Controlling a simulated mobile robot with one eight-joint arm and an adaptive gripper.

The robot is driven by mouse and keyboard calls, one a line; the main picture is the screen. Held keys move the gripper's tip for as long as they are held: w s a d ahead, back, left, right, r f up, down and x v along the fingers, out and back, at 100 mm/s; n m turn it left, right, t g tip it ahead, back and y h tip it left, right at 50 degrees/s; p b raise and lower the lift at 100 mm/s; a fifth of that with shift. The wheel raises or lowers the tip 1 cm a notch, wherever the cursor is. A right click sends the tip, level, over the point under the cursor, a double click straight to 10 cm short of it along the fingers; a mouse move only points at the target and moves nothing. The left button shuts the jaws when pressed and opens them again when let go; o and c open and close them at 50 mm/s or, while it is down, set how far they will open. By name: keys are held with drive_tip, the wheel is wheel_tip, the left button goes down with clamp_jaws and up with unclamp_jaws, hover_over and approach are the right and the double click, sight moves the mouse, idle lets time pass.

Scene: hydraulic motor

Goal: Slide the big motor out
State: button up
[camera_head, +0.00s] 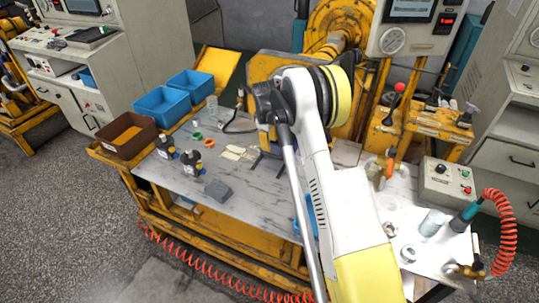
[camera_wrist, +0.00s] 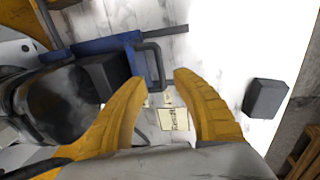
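In the wrist view, the two yellow fingers of my gripper (camera_wrist: 161,78) are spread apart with a clear gap. A black loop handle (camera_wrist: 158,68) lies at the fingertips, partly in line with the gap; I cannot tell whether a finger touches it. The handle joins a blue frame (camera_wrist: 100,45) next to a dark rounded body (camera_wrist: 60,103), which looks like the big motor. My left finger hides part of it. In the head view my arm covers most of this area, and only a bit of the blue part (camera_head: 263,139) shows beside it.
A grey block (camera_head: 217,190) lies on the pale tabletop (camera_head: 250,205). Two small dark motors (camera_head: 191,162), a brown bin (camera_head: 128,137) and blue bins (camera_head: 161,106) stand at left. A control box (camera_head: 446,184) and a coiled red hose (camera_head: 503,228) are at right.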

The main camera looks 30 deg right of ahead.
drive_tip(key=f, duration=0.2)
drive_tip(key=f+b, duration=0.1)
drive_tip(key=f, duration=0.1)
drive_tip(key=d+f+b, duration=0.1)
drive_tip(key=f, duration=0.2)
drive_tip(key=shift+w, duration=0.4)
drive_tip(key=shift+r, duration=0.1)
clamp_jaws()
